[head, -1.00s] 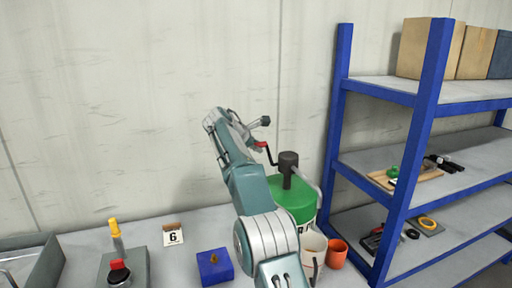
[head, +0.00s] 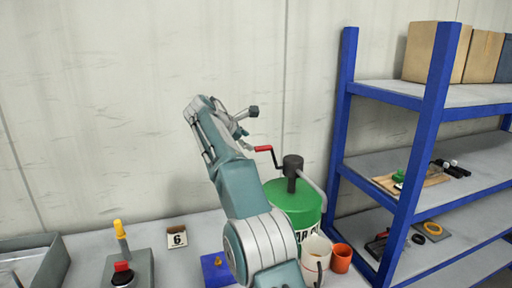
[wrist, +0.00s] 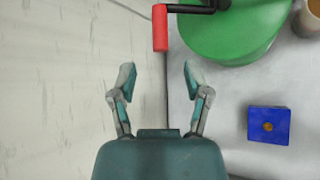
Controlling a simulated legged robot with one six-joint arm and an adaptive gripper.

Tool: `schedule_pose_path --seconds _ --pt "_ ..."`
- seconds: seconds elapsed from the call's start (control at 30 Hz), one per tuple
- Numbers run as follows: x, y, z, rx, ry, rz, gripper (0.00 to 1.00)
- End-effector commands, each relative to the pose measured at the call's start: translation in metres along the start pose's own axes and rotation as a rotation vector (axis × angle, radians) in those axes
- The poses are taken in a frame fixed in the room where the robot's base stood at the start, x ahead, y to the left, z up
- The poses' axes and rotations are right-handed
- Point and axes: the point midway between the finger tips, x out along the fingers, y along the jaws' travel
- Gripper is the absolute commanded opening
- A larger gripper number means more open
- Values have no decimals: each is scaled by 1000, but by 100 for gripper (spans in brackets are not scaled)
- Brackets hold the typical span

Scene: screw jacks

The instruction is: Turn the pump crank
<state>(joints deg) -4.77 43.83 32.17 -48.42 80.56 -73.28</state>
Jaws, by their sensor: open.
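The pump crank (head: 276,157) has a red handle (head: 263,149) on a dark arm. It sits on the dark pump head (head: 292,163) atop a green drum (head: 298,205). In the wrist view, the red handle (wrist: 160,28) shows at the top middle, beyond the fingertips, with part of the green drum lid (wrist: 228,32) to its right. My gripper (wrist: 158,78) is open and empty, its two fingers apart and not touching the handle. In the head view, my gripper (head: 243,120) is left of the crank and slightly higher. My arm hides part of the drum.
A white cup (head: 316,250) and an orange cup (head: 341,258) stand in front of the drum. A blue block (wrist: 269,125) lies on the bench. A blue shelf rack (head: 410,160) stands to the right, and a pale wall (head: 130,100) is behind.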

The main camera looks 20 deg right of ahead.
Motion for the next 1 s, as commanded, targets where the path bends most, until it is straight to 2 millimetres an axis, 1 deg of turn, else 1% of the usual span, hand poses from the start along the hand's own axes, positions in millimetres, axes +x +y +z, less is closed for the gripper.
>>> schedule_pose_path --seconds 0.03,0.1,0.2,0.3,0.53,0.57,0.6,0.67,0.7,0.77,0.87,1.0 --pt "-10 0 0 0 1 2 62" --pt "-19 0 -1 -1 1 1 62" --pt "-28 0 -1 0 0 -1 62" --pt "-32 0 0 -1 0 -1 62" --pt "-33 0 0 -1 0 -1 62" --pt "-33 0 0 0 0 -1 49" --pt "-33 0 0 2 1 -1 31" --pt "-36 -1 3 12 8 -1 4" --pt "-38 -3 6 23 18 -3 0" --pt "-43 -6 11 51 39 -4 0" --pt "-54 -17 21 116 86 -14 0" --pt "-69 -38 34 217 155 -37 0"
